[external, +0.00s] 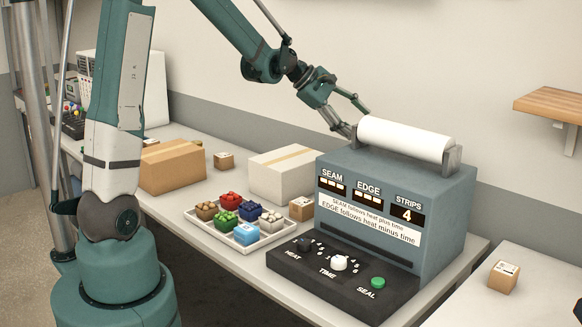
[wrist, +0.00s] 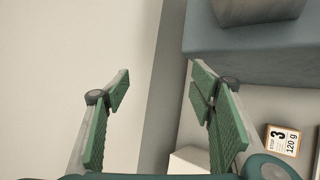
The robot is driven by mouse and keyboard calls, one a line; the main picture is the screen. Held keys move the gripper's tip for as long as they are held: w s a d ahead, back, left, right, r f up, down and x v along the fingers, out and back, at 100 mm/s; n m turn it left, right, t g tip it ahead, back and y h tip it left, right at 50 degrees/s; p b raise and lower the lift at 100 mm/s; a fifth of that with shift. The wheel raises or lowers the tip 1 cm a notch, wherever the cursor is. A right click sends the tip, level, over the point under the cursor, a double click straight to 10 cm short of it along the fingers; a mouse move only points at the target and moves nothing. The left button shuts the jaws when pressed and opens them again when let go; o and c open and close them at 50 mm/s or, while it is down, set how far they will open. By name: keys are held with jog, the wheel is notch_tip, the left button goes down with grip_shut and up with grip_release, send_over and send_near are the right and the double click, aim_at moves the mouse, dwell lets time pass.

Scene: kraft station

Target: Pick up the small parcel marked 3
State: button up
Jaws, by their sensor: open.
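A small parcel with a label reading 3 (wrist: 282,139) lies at the lower right of the wrist view, partly behind my gripper's right side. It appears to be the small brown parcel (external: 301,208) between the white box and the sealing machine in the external view, where its label is too small to read. My gripper (external: 355,116) is raised near the left end of the machine's white roll, above and apart from that parcel. In the wrist view my gripper (wrist: 162,82) has its green-padded fingers spread wide, with nothing between them.
The blue-grey sealing machine (external: 440,200) stands beside the parcel. A white box (external: 285,174), a brown box (external: 172,166) and another small parcel (external: 224,161) sit behind. A tray of coloured parts (external: 240,253) is in front. Another small parcel (external: 503,277) lies far right.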

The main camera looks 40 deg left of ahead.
notch_tip(320, 180, down, 9)
jog(key=a+m+g+y+p, duration=0.2)
jog(key=g, duration=0.1)
jog(key=n+g+y, duration=0.3)
jog(key=g, duration=0.2)
send_over(302, 202)
jog(key=a, duration=0.1)
jog(key=f, duration=0.9)
jog(key=shift+w+a+f, duration=0.1)
jog(key=shift+a, duration=0.1)
jog(key=shift+f+m, duration=0.1)
jog(key=shift+m, duration=0.2)
jog(key=shift+d+f, duration=0.2)
jog(key=shift+f, duration=1)
jog(key=shift+d+f+p, duration=0.2)
jog(key=shift+d+f, duration=0.05)
jog(key=shift+f, duration=1.05)
jog(key=shift+d+f+p, duration=0.15)
jog(key=shift+d+f, duration=0.05)
jog(key=shift+f, duration=1.05)
